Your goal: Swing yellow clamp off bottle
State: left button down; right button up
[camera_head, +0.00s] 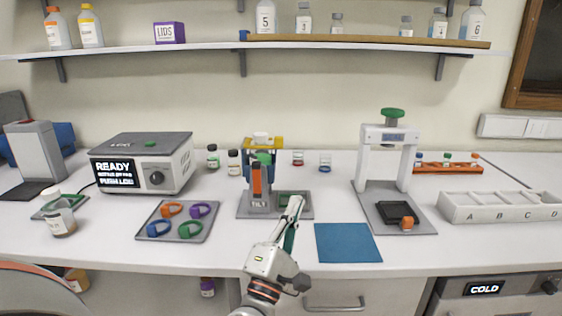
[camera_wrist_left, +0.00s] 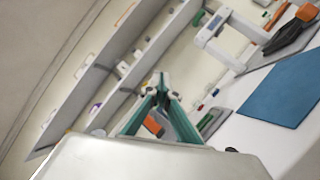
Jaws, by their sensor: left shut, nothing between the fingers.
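The yellow clamp (camera_head: 277,142) sits at the top of a blue-and-grey tilt stand (camera_head: 244,207) in the middle of the counter. A white-topped piece (camera_head: 261,136), perhaps the bottle's cap, rises at the clamp; the bottle is mostly hidden behind the stand's orange lever (camera_head: 257,180). My left gripper (camera_head: 295,206) is in front and to the right of the stand, low over its base plate, apart from the clamp. Its green fingers (camera_wrist_left: 161,82) meet at the tips in the left wrist view, with nothing between them. My right gripper is out of view.
A blue mat (camera_head: 347,243) lies right of my left gripper. A press with a green knob (camera_head: 393,113) stands farther right. A grey tray (camera_head: 149,230) with several coloured rings is to the left. Small bottles (camera_head: 234,162) stand close behind and left of the stand.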

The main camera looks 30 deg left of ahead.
pick_arm(q)
jog(key=w+a+r+n+g+y, duration=0.1)
jog(key=w+a+n+g+y, duration=0.1)
jog(key=n, duration=0.7)
jog(key=w+a+n+g+y, duration=0.3)
jog(key=a+n, duration=0.3)
jog(key=n, duration=0.3)
jog(key=shift+r+n+g+y, duration=0.3)
jog(key=shift+r+y, duration=0.1)
jog(key=shift+y, duration=0.4)
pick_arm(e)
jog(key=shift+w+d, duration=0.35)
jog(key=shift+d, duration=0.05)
pick_arm(q)
jog(key=shift+s, duration=0.1)
jog(key=x, duration=1)
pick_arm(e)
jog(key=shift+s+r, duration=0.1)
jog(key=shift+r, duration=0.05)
pick_arm(q)
jog(key=shift+a, duration=0.1)
jog(key=shift+r+n, duration=0.3)
jog(key=shift+n, duration=0.1)
